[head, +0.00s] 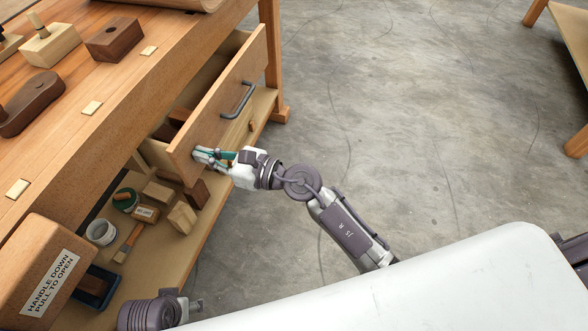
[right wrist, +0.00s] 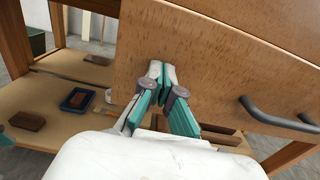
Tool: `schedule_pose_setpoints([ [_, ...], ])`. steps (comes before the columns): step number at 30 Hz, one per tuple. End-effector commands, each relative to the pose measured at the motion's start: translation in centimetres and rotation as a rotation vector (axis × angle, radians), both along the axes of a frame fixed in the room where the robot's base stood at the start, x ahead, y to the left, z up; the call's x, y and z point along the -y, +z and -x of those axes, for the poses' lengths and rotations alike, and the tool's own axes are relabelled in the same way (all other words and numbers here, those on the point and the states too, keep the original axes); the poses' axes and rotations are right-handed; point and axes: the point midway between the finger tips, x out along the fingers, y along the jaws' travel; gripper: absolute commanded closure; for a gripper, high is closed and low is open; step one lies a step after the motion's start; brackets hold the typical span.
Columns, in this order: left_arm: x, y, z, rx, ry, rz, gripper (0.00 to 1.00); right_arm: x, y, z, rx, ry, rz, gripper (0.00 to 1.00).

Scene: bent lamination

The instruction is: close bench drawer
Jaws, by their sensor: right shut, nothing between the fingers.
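The bench drawer (head: 215,110) stands pulled out from the wooden bench (head: 120,125), with a gap behind its front panel. Its dark grey bar handle (head: 238,101) is on the front, and shows at the right in the right wrist view (right wrist: 275,115). My right gripper (head: 198,155) is shut and empty at the near end of the drawer front, away from the handle. In the right wrist view its fingertips (right wrist: 160,72) meet in front of the wooden panel (right wrist: 205,65), touching it or very close.
A lower shelf (head: 160,245) holds a white jar (head: 101,232), a brush and wooden blocks. A wooden box labelled "HANDLE DOWN PULL TO OPEN" (head: 30,245) is at the lower left. Wooden tools lie on the benchtop. The concrete floor (head: 420,100) right of the drawer is clear.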

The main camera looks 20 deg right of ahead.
Motion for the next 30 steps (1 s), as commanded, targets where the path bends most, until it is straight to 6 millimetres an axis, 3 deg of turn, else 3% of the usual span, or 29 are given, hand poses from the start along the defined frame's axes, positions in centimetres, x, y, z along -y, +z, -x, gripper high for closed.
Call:
schedule_pose_setpoints([
  [6,0.0,-1.0,0.0,-0.005,-0.001,0.000,0.34,-4.4,0.1,-3.0,0.001,0.001,0.000,1.00],
  [12,0.0,-0.6,0.0,-0.001,0.000,0.001,0.34,-7.1,0.0,-4.8,0.000,0.001,0.000,1.00],
  [19,0.0,-0.2,0.0,-0.002,0.000,0.000,0.34,-8.6,0.0,-5.8,0.001,0.001,0.001,1.00],
  [30,0.0,0.1,-0.1,0.002,0.001,0.001,0.34,-9.0,0.3,-6.1,0.003,-0.002,-0.005,1.00],
])
